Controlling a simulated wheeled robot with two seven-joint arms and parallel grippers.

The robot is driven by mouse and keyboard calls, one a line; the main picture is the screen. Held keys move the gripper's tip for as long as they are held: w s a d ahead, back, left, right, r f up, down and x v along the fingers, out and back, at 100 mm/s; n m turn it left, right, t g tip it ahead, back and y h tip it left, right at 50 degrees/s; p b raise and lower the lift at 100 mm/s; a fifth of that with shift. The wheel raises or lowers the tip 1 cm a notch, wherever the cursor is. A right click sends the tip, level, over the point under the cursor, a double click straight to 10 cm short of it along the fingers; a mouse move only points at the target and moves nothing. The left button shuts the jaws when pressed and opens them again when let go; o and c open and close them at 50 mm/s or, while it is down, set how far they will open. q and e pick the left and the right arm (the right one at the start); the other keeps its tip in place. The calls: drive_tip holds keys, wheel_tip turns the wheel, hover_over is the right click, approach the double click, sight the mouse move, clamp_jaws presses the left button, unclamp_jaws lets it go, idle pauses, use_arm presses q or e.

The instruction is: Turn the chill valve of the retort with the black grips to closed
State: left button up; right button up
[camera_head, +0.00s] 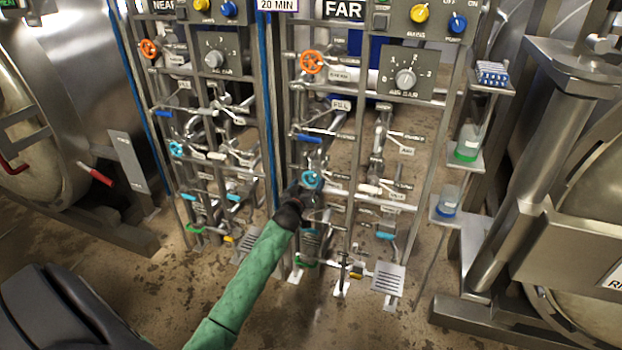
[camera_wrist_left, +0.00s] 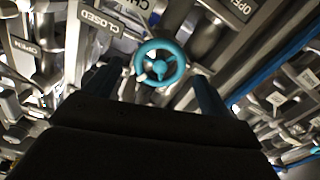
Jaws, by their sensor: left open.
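A blue handwheel (camera_head: 311,180) sits on the pipework of the panel marked FAR (camera_head: 343,10). In the left wrist view the blue wheel (camera_wrist_left: 160,62) shows ahead, near a CLOSED plate (camera_wrist_left: 101,22), a partly cut-off plate beginning "CH" and an OPEN plate (camera_wrist_left: 238,9). My left gripper (camera_head: 306,194) is open at the wheel, with its fingers on either side of it in the wrist view; I cannot tell whether they touch it. The retort at the right (camera_head: 570,180) shows a black piece (camera_head: 614,5) at its top edge. My right gripper is not in view.
The NEAR panel (camera_head: 163,6) stands left with a similar blue wheel (camera_head: 176,148). The left retort (camera_head: 75,90) has red grips (camera_head: 101,177). Orange wheels (camera_head: 312,62), pipes and posts crowd around my arm. A shelf with cups (camera_head: 467,142) is at the right. The floor in front is clear.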

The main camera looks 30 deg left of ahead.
sight(310, 180)
use_arm(q)
drive_tip(key=shift+x, duration=2)
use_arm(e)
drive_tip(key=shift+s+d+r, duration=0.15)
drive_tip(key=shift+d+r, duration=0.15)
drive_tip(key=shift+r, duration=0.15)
use_arm(q)
drive_tip(key=c, duration=1)
drive_tip(key=shift+o, duration=0.2)
